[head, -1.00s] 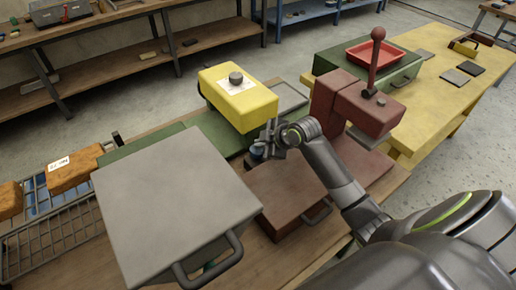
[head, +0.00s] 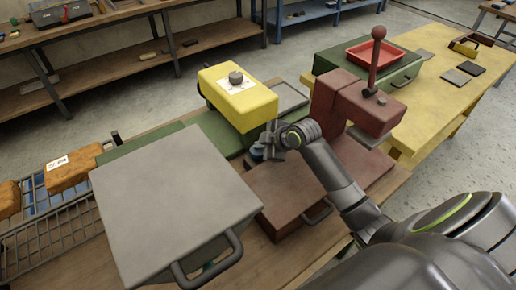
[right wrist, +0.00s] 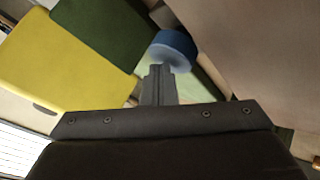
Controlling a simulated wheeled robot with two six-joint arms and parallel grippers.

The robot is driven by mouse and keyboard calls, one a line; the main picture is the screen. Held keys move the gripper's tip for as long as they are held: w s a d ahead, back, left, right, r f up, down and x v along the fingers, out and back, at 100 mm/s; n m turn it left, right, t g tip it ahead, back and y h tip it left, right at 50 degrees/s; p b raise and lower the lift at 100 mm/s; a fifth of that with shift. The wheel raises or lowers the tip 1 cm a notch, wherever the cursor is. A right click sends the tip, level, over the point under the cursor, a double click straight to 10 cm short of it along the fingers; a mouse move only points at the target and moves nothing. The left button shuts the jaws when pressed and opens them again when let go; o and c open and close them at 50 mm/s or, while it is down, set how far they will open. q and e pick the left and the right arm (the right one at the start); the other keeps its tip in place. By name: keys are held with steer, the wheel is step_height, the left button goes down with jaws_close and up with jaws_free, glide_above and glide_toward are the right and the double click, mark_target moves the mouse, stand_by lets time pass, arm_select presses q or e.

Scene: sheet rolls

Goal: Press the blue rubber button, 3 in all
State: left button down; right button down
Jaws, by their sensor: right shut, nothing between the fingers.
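The blue rubber button (head: 257,153) is a small round blue piece between the grey box and the brown box in the head view. It also shows in the right wrist view (right wrist: 175,46) as a blue disc with a paler face. My right gripper (head: 266,147) is shut and empty, with its fingertips right at the button. In the right wrist view the fingertips (right wrist: 158,72) overlap the button's lower edge; I cannot tell whether they touch it. The fingers hide part of the button in the head view. My left gripper is not in view.
A large grey box (head: 170,195) with a handle stands left of the button. A yellow box (head: 245,103) with a dark knob stands behind it. A brown box (head: 285,195) and a dark red lever press (head: 365,108) stand to the right. A wire rack (head: 50,240) is far left.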

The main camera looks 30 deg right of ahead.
mark_target(261, 151)
steer(key=shift+f, duration=0.5)
stand_by(0.5)
steer(key=shift+r+p, duration=1.1)
steer(key=shift+r, duration=0.3)
steer(key=shift+r, duration=0.15)
step_height(261, 151, up, 5)
steer(key=p, duration=0.5)
stand_by(1.7)
